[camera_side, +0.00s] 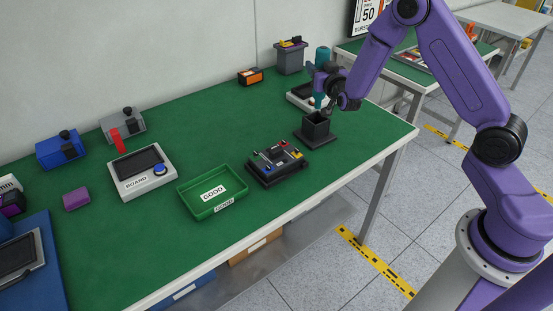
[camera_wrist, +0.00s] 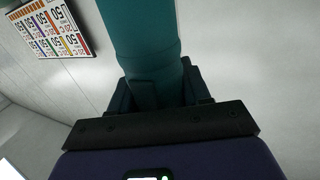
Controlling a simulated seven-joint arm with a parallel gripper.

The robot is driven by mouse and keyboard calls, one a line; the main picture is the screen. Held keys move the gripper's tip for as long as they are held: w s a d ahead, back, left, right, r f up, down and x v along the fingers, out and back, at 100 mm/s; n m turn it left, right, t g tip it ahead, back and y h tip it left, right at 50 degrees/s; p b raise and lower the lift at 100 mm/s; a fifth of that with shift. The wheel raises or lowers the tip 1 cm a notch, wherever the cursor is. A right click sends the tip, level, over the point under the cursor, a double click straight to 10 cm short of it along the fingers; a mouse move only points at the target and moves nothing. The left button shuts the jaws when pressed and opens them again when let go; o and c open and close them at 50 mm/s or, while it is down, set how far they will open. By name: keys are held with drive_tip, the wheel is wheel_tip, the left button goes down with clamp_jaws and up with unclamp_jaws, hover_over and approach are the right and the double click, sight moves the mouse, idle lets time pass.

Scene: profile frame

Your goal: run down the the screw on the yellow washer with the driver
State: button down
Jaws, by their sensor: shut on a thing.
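My gripper (camera_side: 326,80) is shut on the teal driver (camera_side: 322,58), above and behind the open black holder (camera_side: 315,130). The driver stands roughly upright. Its teal handle (camera_wrist: 145,40) also fills the middle of the wrist view between the dark fingers of my gripper (camera_wrist: 160,95). The driver's lower end is hard to make out behind my wrist. The dark profile frame (camera_side: 268,176) lies on the green bench, left of the holder and apart from the driver. It carries small coloured parts, among them a yellow washer (camera_side: 297,154) at its right side. The screws are too small to tell clearly.
A green tray marked GOOD (camera_side: 190,205) sits left of the frame. A white board unit (camera_side: 128,185) stands further left. A pale tray (camera_side: 300,94) lies behind the holder. A grey bin (camera_side: 290,62) and an orange-black box (camera_side: 250,77) stand at the back.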

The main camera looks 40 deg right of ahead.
drive_tip(key=s+a+n+y, duration=0.2)
drive_tip(key=s+a+y, duration=0.1)
drive_tip(key=a, duration=0.4)
drive_tip(key=s+a+r+n+t+y, duration=0.1)
drive_tip(key=s+a+n+y, duration=0.2)
drive_tip(key=a, duration=0.5)
drive_tip(key=s+y, duration=0.1)
drive_tip(key=y, duration=0.1)
drive_tip(key=shift+n+y, duration=0.3)
drive_tip(key=shift+a, duration=0.1)
drive_tip(key=shift+f, duration=3.7)
idle(0.4)
